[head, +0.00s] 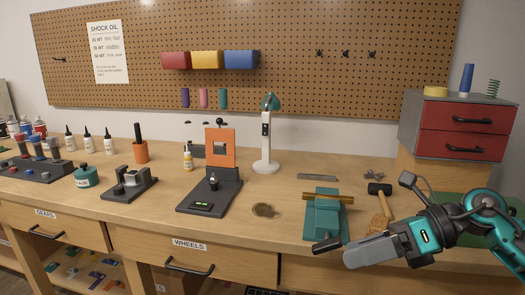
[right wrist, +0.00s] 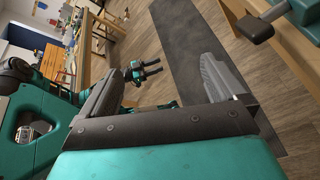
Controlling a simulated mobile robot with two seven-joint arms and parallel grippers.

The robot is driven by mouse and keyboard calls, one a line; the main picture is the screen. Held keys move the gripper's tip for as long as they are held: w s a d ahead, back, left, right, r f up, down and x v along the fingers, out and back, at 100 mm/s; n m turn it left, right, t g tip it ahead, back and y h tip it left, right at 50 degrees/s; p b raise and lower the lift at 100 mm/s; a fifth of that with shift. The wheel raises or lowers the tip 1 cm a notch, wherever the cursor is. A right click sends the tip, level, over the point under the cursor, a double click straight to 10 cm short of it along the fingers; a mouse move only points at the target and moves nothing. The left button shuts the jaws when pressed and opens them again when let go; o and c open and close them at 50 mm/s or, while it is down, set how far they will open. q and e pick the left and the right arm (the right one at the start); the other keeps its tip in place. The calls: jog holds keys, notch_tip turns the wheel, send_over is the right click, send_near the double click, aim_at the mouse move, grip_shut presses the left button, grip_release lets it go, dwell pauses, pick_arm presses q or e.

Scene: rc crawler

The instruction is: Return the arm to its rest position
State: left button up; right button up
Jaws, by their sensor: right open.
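My right arm comes in from the right in the head view. Its gripper (head: 352,256) points left, over the front edge of the workbench (head: 285,232), just in front of the teal vise (head: 322,222). In the right wrist view the two grey fingers of this gripper (right wrist: 155,85) are wide apart with nothing between them. The vise's teal body and black handle (right wrist: 255,28) show at the top right there, apart from the fingers. My left arm is not in the head view. A small teal part with two dark prongs shows beyond the fingers in the wrist view; I cannot tell if it is my left gripper.
A mallet (head: 380,190) lies right of the vise, close behind my right arm. A red drawer cabinet (head: 460,128) stands at the right. A white lamp (head: 266,150) and an orange-plated stand (head: 221,147) are mid-bench. Floor and a dark mat (right wrist: 205,50) lie below the gripper.

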jog(key=a+m+t+y, duration=0.6)
jog(key=m+t, duration=0.1)
jog(key=m, duration=0.4)
jog(key=s+d+f+m+t+h+p, duration=0.1)
jog(key=d+f+m+t+h, duration=0.25)
jog(key=f+m+h, duration=0.65)
jog(key=s+d+f+m+t+h+p, duration=0.1)
jog(key=d+f+m+t+h, duration=0.3)
jog(key=m, duration=0.9)
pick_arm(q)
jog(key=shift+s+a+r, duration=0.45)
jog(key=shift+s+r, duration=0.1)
pick_arm(e)
jog(key=s+a+f+m+g+h, duration=0.1)
jog(key=s+f+m+g+h, duration=0.2)
jog(key=s+f+m+g, duration=0.2)
jog(key=s+f+m, duration=0.3)
jog(key=s+f, duration=0.4)
jog(key=f, duration=0.2)
jog(key=shift+f+m, duration=0.25)
jog(key=shift+m, duration=0.05)
jog(key=shift+w, duration=0.1)
